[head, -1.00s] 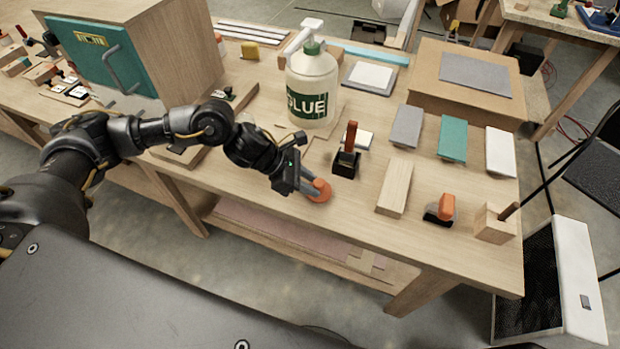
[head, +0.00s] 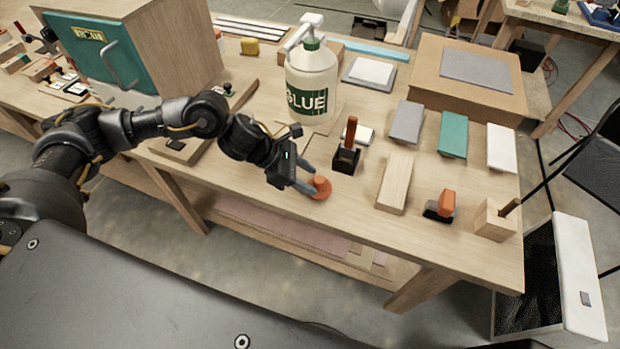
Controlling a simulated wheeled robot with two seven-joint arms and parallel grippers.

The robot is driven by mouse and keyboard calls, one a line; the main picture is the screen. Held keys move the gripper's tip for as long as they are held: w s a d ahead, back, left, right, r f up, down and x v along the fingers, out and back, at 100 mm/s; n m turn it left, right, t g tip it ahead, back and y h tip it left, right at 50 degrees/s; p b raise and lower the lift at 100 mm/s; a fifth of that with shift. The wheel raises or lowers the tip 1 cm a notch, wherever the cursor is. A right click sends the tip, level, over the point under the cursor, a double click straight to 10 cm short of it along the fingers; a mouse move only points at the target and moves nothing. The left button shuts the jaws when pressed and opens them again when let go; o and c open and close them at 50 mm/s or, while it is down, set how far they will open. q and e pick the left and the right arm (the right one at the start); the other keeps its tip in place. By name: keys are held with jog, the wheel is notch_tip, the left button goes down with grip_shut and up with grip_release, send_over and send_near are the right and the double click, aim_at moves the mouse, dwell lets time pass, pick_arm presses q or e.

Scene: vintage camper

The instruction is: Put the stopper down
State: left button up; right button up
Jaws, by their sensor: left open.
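The stopper, an orange round piece (head: 320,187), stands on the wooden workbench (head: 345,215) near its front edge. My left gripper (head: 311,180) is open, with its grey fingers at the left side of the stopper and partly around it. Whether a finger still touches the stopper I cannot tell. My right gripper is not in the head view.
A black block with a brown handle (head: 347,158) stands just right and behind the stopper. A wooden block (head: 395,183) lies further right. A big glue bottle (head: 311,83) stands behind. A teal-doored cabinet (head: 95,55) is at the back left.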

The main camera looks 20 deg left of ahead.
pick_arm(q)
jog(key=b+v, duration=0.2)
jog(key=v, duration=0.8)
jog(key=shift+a+r, duration=0.2)
jog(key=shift+a, duration=0.05)
jog(key=shift+s, duration=0.15)
